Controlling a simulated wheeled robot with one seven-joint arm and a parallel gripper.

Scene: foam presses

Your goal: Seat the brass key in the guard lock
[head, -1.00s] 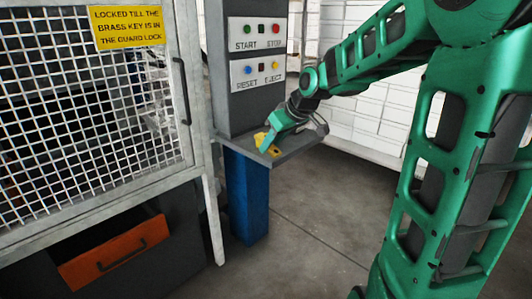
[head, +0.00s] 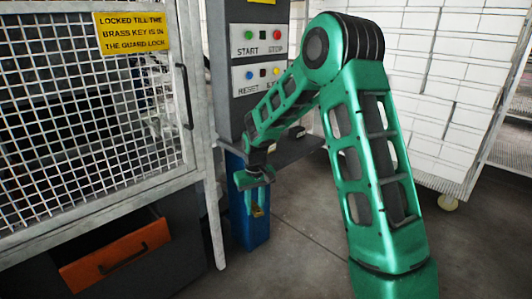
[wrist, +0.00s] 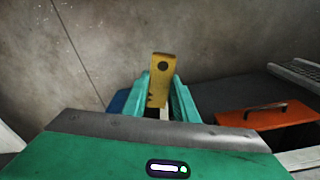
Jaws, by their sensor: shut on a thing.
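My gripper (head: 256,205) points down in front of the blue post, below the grey shelf. It is shut on the brass key (head: 258,211). In the wrist view the brass key (wrist: 163,75) stands out between the two green fingers (wrist: 161,100), a flat yellow piece with a dark round hole and notches on its left edge. The mesh guard (head: 85,110) is at the left with its door handle (head: 184,96) and a yellow sign (head: 133,33). I cannot make out the guard lock in either view.
An orange drawer (head: 115,257) sticks out below the guard. A loaded white cart (head: 440,90) stands at the right. The floor between is clear.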

